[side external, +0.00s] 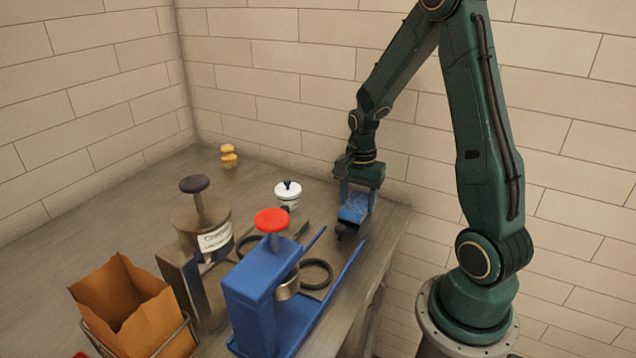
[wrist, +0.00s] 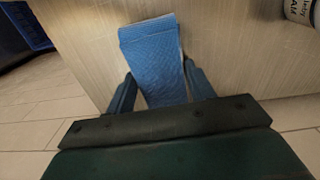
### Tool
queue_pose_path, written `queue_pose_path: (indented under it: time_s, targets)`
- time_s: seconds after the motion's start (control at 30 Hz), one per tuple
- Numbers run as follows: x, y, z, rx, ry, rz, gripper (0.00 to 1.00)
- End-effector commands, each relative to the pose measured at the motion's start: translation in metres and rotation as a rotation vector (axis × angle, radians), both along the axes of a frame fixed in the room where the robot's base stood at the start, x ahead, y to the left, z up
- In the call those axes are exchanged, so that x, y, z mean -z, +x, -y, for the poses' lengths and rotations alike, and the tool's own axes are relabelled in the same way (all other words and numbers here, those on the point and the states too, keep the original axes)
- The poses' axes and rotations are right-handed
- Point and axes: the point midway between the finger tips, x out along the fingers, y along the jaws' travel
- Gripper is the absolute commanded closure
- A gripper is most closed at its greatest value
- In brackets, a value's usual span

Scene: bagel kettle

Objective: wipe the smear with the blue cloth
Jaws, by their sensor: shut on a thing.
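The blue cloth (wrist: 152,55) is a textured, folded pad between my gripper's two fingers (wrist: 158,80) in the wrist view. My gripper (side external: 357,198) is shut on it. In the side external view the cloth (side external: 353,211) hangs low at the right edge of the wooden table, tilted, close to the surface. I cannot tell whether it touches the table. A small dark patch (side external: 346,233) shows just below the cloth; I cannot tell what it is. I cannot make out the smear in either view.
A white pot with a black knob (side external: 288,194) stands left of my gripper. A blue press with a red knob (side external: 250,300) and a metal press with a dark knob (side external: 190,230) stand nearer. A brown paper bag (side external: 130,310) is front left. Yellow rounds (side external: 228,156) sit behind.

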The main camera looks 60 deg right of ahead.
Motion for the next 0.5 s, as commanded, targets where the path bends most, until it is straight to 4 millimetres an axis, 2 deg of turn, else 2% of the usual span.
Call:
queue_pose_path:
  time_s: [0.5]
  targets:
    - [0.002,0.047,0.0,-0.002,0.001,-0.001,0.75]
